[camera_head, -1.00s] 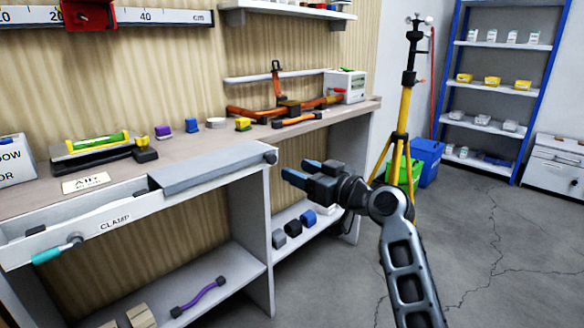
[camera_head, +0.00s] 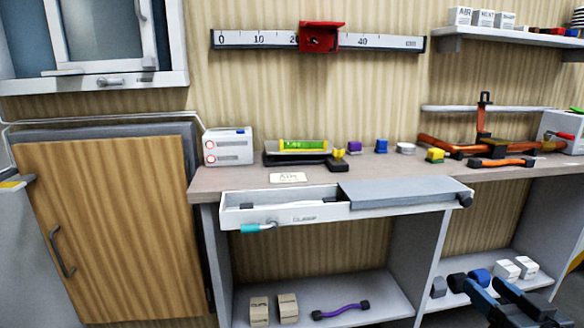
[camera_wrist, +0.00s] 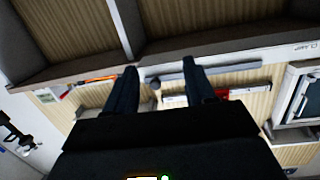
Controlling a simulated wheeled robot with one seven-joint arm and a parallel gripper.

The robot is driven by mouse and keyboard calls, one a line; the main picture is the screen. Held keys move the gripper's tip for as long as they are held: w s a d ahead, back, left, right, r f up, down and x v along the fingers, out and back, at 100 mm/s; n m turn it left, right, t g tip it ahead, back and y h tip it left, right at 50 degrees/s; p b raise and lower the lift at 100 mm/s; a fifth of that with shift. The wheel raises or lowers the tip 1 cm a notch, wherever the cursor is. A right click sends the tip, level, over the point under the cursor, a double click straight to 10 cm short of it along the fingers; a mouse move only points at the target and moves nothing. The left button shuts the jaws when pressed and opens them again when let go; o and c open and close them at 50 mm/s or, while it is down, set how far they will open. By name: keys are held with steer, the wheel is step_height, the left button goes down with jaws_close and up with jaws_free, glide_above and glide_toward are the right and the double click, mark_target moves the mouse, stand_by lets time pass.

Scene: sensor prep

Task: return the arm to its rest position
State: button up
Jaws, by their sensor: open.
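My gripper (camera_head: 486,287) shows at the bottom right of the head view, in front of the right-hand lower shelf. Its two dark blue fingers are apart. Most of my arm is out of the frame. In the wrist view my gripper (camera_wrist: 159,68) also shows open, with nothing held between the fingers. That view looks tilted or upside down, with the bench and wall beyond the fingertips.
The workbench (camera_head: 230,178) has a partly open drawer (camera_head: 290,217) with a teal-handled clamp. An orange frame (camera_head: 460,146) stands on the bench's right. Small blocks lie on the lower shelf (camera_head: 390,310) near my gripper. A wooden cabinet door (camera_head: 120,220) is at left.

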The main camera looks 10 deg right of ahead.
steer(key=s+a+f+g, duration=0.1)
steer(key=s+a+f, duration=0.25)
steer(key=s, duration=0.35)
steer(key=s+a+f+h, duration=0.1)
steer(key=s+a+f, duration=0.25)
steer(key=s, duration=0.35)
steer(key=s+a+f+g, duration=0.1)
steer(key=s+a+f, duration=0.1)
steer(key=s+a, duration=0.35)
steer(key=s+a+r+n+y, duration=0.1)
steer(key=s+a+r, duration=0.2)
steer(key=s, duration=0.5)
steer(key=s+a+r+y, duration=0.1)
steer(key=s+a+r, duration=0.2)
steer(key=s, duration=0.5)
step_height(320, 180, up, 17)
steer(key=p, duration=1.6)
steer(key=shift+s+a+f+p, duration=0.15)
steer(key=shift+a+f+p, duration=0.05)
steer(key=shift+p, duration=0.15)
steer(key=shift+c, duration=0.2)
